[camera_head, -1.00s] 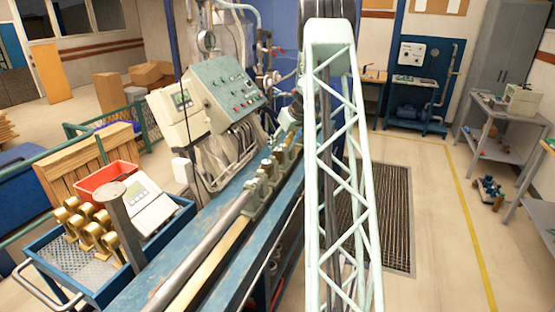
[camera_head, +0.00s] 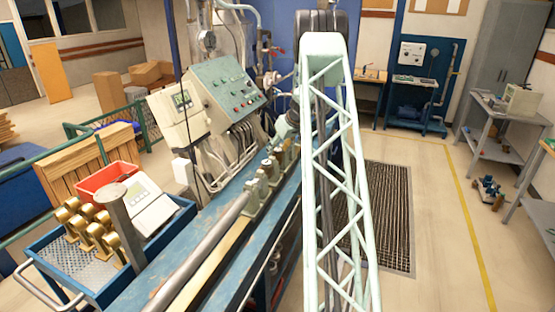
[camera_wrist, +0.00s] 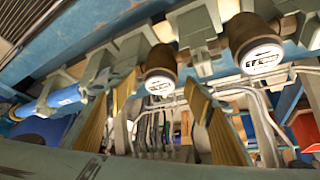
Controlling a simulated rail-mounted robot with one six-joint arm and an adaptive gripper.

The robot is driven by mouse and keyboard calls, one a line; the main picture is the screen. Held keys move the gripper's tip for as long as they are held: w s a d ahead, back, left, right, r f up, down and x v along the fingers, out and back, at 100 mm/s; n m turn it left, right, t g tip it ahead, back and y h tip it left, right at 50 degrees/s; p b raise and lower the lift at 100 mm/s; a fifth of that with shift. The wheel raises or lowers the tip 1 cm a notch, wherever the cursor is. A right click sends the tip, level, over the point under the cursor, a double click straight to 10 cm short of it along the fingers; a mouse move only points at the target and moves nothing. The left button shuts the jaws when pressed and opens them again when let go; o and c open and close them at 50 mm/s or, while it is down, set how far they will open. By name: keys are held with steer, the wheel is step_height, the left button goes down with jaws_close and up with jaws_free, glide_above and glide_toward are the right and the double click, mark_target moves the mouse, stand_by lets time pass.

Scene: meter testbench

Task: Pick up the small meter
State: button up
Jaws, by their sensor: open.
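In the wrist view a smaller brass-brown meter (camera_wrist: 160,62) with a white round face sits in the bench's clamp line, upper middle. A larger meter (camera_wrist: 253,38) of the same kind sits to its right. My gripper (camera_wrist: 158,86) is open, its two yellow-padded fingers pointing up the picture, one on each side of the smaller meter's face. I cannot tell whether either finger touches it. In the head view several meters (camera_head: 274,162) stand in a row on the blue bench (camera_head: 205,232). My gripper is hidden there behind my lattice arm.
A green-grey control panel (camera_head: 228,88) stands behind the bench on the left. A blue cart (camera_head: 110,285) with brass meters and a red bin (camera_head: 108,178) is at lower left.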

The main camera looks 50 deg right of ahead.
steer(key=shift+w+d+f, duration=0.1)
steer(key=shift+w+f, duration=0.2)
steer(key=shift+f, duration=0.15)
steer(key=shift+c, duration=0.7)
steer(key=shift+r, duration=0.1)
steer(key=c, duration=1)
